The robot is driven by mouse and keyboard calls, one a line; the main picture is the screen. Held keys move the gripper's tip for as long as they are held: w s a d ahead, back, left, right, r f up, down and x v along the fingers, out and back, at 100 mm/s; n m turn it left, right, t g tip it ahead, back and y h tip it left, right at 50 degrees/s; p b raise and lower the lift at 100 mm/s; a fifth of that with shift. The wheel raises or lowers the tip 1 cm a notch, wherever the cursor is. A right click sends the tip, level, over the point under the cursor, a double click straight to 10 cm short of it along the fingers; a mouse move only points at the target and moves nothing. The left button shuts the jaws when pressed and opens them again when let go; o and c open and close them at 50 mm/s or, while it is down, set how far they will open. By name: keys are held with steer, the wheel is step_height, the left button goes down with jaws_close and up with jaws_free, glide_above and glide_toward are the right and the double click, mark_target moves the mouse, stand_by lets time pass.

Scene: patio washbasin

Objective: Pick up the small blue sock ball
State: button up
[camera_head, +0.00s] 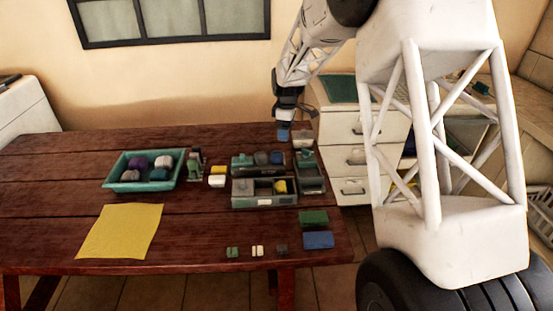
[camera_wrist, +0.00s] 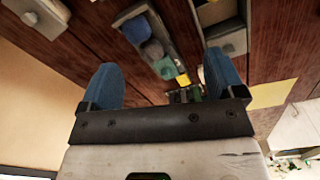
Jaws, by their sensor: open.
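The small blue sock ball (camera_head: 277,158) sits at the right end of the back row of a grey compartment box (camera_head: 235,174), beside a grey ball. It also shows in the wrist view (camera_wrist: 133,28), at the upper end of that row. My gripper (camera_head: 283,135) is above the table's far right part, behind the box and apart from the ball. In the wrist view my gripper (camera_wrist: 160,60) has its two blue fingers wide apart with nothing held between them. The ball appears beyond the fingertips, up and left of the middle of the gap.
A teal tray (camera_head: 112,185) with several balls stands at left. A front compartment box (camera_head: 265,203) and a side box (camera_head: 312,184) adjoin the back one. A yellow cloth (camera_head: 120,231) lies at front left. Small blocks and a blue pad (camera_head: 319,240) lie at front right.

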mark_target(277, 154)
steer(key=w+f+n, duration=0.1)
steer(key=w+f, duration=0.1)
steer(key=f, duration=0.1)
steer(key=w+a+f+n, duration=0.1)
steer(key=w+f, duration=0.2)
steer(key=w+a+f, duration=0.1)
steer(key=w+f, duration=0.1)
steer(key=f, duration=0.1)
steer(key=shift+w+a+f+n, duration=0.2)
steer(key=shift+w+a+n, duration=0.05)
steer(key=shift+w+n, duration=0.15)
steer(key=shift+f, duration=1.25)
steer(key=shift+f, duration=0.1)
steer(key=shift+a+f, duration=0.1)
steer(key=shift+f, duration=2.4)
steer(key=shift+c, duration=0.2)
steer(key=c, duration=1)
